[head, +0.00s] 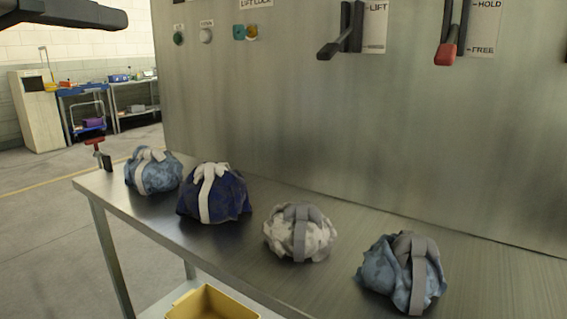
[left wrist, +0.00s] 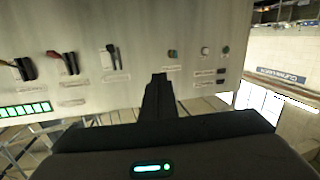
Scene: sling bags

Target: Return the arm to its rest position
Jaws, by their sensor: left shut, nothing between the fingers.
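My left gripper (head: 108,16) shows as a dark shape at the top left of the head view, high above the table and away from the bags. In the left wrist view its dark fingers (left wrist: 159,90) are together, with nothing held. Sling bags sit in a row on the metal table: a light blue one with a pale strap (head: 134,178), a dark blue one with a white strap (head: 229,197), a white one with a grey strap (head: 318,238) and a blue one with a grey strap (head: 378,272). My right gripper is in neither view.
The metal table (head: 255,262) stands against a tall metal panel (head: 300,120) with levers (head: 447,52) and buttons. A yellow bin (head: 205,303) sits below the table. A red-handled item (head: 95,143) is at its far end. Open floor (head: 45,230) lies left.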

